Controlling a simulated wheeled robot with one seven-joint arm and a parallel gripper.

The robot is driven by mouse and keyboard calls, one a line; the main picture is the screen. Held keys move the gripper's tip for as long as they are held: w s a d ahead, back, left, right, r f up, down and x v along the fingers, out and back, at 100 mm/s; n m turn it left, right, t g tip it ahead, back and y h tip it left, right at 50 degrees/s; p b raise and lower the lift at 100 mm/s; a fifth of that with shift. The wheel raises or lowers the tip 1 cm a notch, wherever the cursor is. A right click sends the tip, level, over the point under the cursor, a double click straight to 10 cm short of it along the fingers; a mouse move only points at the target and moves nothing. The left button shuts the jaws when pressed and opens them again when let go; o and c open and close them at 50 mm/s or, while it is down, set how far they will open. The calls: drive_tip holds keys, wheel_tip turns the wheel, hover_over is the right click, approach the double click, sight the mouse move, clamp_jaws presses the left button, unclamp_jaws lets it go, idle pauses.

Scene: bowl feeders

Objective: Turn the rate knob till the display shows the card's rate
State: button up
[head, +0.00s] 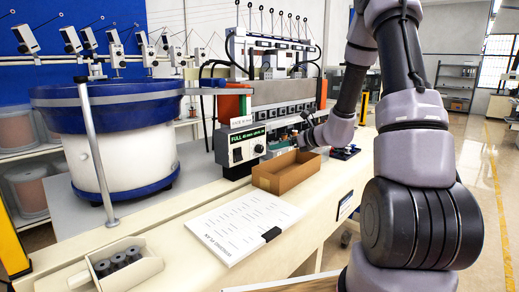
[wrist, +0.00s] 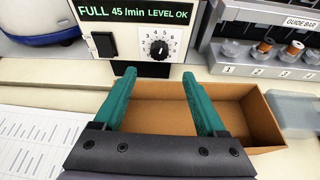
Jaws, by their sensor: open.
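The rate knob (wrist: 159,48) is a black round knob with a numbered dial on a white control panel; its exact pointer setting is too small to read. The display (wrist: 135,14) above it shows green text, "FULL 45 /min LEVEL OK". It also shows in the head view (head: 247,134). My gripper (wrist: 159,75) is open and empty. Its teal fingers point toward the panel, with the knob seen beyond and between the tips, apart from them. A white printed sheet (head: 243,222) lies on the bench; its lines are unreadable, and I cannot tell whether it is the card.
An open cardboard box (head: 286,174) stands on the bench before the panel, beneath my fingers in the wrist view. A blue-rimmed bowl feeder (head: 108,105) stands left of the panel. A tray of dark cylinders (head: 116,262) sits at the front left. Numbered spools (wrist: 264,46) stand right of the panel.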

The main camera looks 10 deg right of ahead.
sight(261, 149)
drive_tip(key=x, duration=1)
clamp_jaws()
